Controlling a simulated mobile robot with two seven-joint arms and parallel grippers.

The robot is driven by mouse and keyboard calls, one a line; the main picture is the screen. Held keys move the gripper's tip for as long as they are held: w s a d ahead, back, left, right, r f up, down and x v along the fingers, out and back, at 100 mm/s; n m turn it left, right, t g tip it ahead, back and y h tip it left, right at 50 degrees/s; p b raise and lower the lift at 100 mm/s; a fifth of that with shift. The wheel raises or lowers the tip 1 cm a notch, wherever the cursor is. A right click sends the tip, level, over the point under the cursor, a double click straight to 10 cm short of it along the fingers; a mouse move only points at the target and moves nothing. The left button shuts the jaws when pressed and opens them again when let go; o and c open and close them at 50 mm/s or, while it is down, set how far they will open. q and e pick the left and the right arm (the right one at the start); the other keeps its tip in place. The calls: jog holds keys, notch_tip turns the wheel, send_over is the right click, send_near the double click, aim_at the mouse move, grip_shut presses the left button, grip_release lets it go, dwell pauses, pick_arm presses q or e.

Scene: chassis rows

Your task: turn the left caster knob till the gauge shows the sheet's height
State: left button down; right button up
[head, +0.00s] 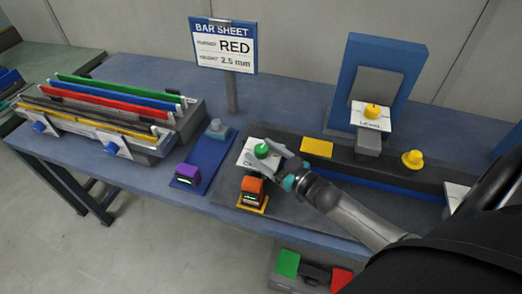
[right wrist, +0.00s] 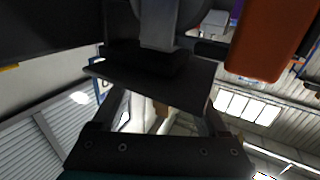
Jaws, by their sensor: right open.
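The sheet (head: 224,47) on a post reads "BAR SHEET", "RED" and a height of 2.5 mm. A green knob (head: 262,150) stands on a white card (head: 246,157) whose lettering is mostly hidden, so I cannot confirm it is the left caster knob. My right gripper (head: 275,160) is open, its fingers close beside the green knob; contact is unclear. An orange gauge (head: 252,186) with a small display stands just in front; its reading is too small to tell. An orange block (right wrist: 270,40) shows in the right wrist view. My left gripper is not in view.
A purple gauge (head: 187,173) sits on a blue strip at left. A rack (head: 160,145) holds coloured bars. A yellow knob (head: 372,110) on a "LEVEL" card and another yellow knob (head: 413,159) stand right.

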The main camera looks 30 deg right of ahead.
jog(key=shift+w+a, duration=0.15)
jog(key=shift+w, duration=0.35)
grip_shut()
dwell(0.4)
